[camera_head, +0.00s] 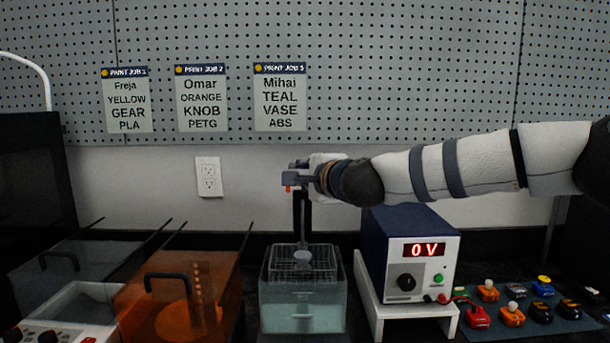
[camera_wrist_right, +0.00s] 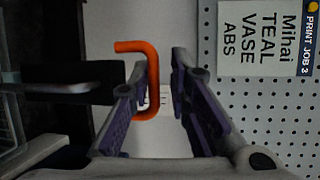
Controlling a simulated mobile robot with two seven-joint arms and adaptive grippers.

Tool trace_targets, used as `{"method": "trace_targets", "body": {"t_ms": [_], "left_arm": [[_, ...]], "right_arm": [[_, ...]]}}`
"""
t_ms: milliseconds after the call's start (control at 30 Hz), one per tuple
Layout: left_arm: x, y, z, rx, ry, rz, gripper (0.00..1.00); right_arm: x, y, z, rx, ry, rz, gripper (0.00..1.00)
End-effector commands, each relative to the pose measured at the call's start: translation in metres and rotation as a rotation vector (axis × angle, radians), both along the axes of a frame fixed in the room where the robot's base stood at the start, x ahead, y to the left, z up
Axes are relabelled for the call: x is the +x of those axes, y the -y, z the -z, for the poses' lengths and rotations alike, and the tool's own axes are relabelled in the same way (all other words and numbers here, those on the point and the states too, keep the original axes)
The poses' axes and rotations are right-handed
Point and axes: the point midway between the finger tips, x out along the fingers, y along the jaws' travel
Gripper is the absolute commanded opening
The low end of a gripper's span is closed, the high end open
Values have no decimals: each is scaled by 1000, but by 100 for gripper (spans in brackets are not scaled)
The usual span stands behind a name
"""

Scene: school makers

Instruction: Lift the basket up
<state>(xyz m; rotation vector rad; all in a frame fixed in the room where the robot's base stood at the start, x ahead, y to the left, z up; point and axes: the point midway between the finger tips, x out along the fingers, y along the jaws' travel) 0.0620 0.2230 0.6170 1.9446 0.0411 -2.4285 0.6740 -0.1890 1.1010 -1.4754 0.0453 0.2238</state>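The wire basket (camera_head: 318,262) sits in the upper part of a clear tank (camera_head: 302,312) with pale teal liquid. A dark upright post (camera_head: 302,215) rises behind it. My right gripper (camera_head: 293,180) is at the top of this post, well above the basket. In the right wrist view, an orange bent handle (camera_wrist_right: 153,75) lies between the parted fingers of my right gripper (camera_wrist_right: 160,68), closer to the left finger. Contact with the finger is unclear. A small orange tip of it shows under the gripper in the head view (camera_head: 289,188). My left gripper is out of view.
A power supply (camera_head: 407,250) reading 0 V stands on a white stand (camera_head: 372,300) right of the tank. An orange translucent cover (camera_head: 190,290) is close on the left. Several coloured small parts lie at the right. A pegboard (camera_head: 400,70) is behind.

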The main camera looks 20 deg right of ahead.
Motion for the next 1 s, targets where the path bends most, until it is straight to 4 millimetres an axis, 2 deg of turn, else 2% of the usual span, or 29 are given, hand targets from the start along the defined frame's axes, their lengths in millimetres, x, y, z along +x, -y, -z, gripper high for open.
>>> {"method": "trace_targets", "body": {"t_ms": [133, 300, 500, 667, 1000], "left_arm": [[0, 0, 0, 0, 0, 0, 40], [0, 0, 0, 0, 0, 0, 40], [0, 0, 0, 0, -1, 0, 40], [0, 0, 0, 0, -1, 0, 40], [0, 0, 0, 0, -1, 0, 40]], "right_arm": [[-21, 3, -5, 1, 1, -2, 16], [-68, 9, -14, 3, 3, -1, 16], [-107, 14, -19, 0, 2, -1, 16], [-116, 15, -20, 1, 1, 1, 16], [-116, 15, -20, 0, 0, 1, 16]]}}
